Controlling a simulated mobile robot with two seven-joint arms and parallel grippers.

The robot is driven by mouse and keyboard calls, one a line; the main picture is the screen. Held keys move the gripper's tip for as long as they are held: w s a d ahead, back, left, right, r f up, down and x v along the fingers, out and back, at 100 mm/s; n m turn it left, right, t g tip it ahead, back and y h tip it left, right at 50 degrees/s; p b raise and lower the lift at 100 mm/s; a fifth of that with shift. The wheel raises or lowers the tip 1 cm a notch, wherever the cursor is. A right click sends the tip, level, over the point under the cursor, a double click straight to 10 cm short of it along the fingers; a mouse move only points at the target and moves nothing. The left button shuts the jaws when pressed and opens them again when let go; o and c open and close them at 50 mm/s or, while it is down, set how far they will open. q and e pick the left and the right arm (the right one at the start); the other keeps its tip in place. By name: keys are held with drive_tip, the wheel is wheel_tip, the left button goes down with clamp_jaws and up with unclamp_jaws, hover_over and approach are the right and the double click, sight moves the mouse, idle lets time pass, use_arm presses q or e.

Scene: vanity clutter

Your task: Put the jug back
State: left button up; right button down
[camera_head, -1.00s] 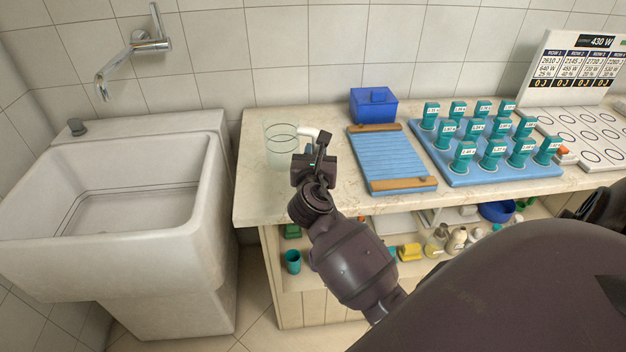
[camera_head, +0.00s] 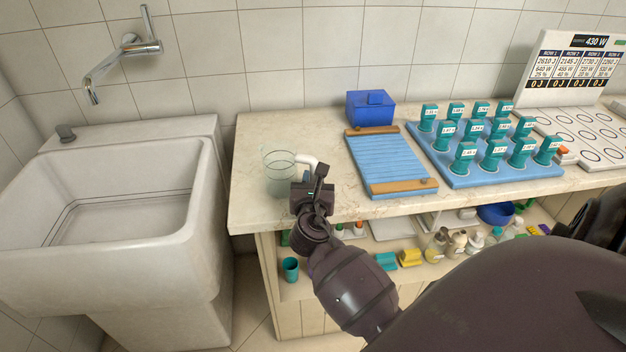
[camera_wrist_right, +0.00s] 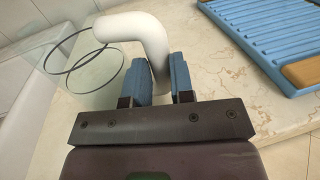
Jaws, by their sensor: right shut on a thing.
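The jug (camera_head: 279,174) is clear, with a dark ring round its rim and a white handle. It looks upright over the left end of the counter; I cannot tell whether its base touches the top. My right gripper (camera_head: 317,174) is at the jug's right side. In the right wrist view the blue fingers of the right gripper (camera_wrist_right: 166,82) are shut on the white handle (camera_wrist_right: 135,30). The jug's clear body (camera_wrist_right: 60,65) shows faintly to the left there. My left gripper is not in view.
A white sink (camera_head: 120,150) with a wall tap (camera_head: 125,55) stands to the left. On the counter (camera_head: 250,205) are a blue ribbed board (camera_head: 388,160), a blue box (camera_head: 371,108) and a blue tray (camera_head: 500,178) of several teal blocks. Small bottles and containers fill the shelf below.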

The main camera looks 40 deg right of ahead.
drive_tip(key=shift+f, duration=0.15)
drive_tip(key=c, duration=1)
unclamp_jaws()
drive_tip(key=shift+s+a, duration=0.1)
drive_tip(key=shift+s, duration=0.05)
drive_tip(key=v, duration=1.1)
drive_tip(key=s+a+f+m+y, duration=0.1)
drive_tip(key=s+f+m+y, duration=0.3)
drive_tip(key=m, duration=0.4)
drive_tip(key=s+a+f+m+g+y, duration=0.1)
drive_tip(key=s+f+m+y, duration=0.3)
drive_tip(key=m, duration=0.5)
drive_tip(key=s+a+f+m+g+y, duration=0.1)
drive_tip(key=s+f+m+y, duration=0.3)
drive_tip(key=s+f+m, duration=0.4)
drive_tip(key=shift+a+f+m, duration=0.6)
drive_tip(key=shift+a+f, duration=0.25)
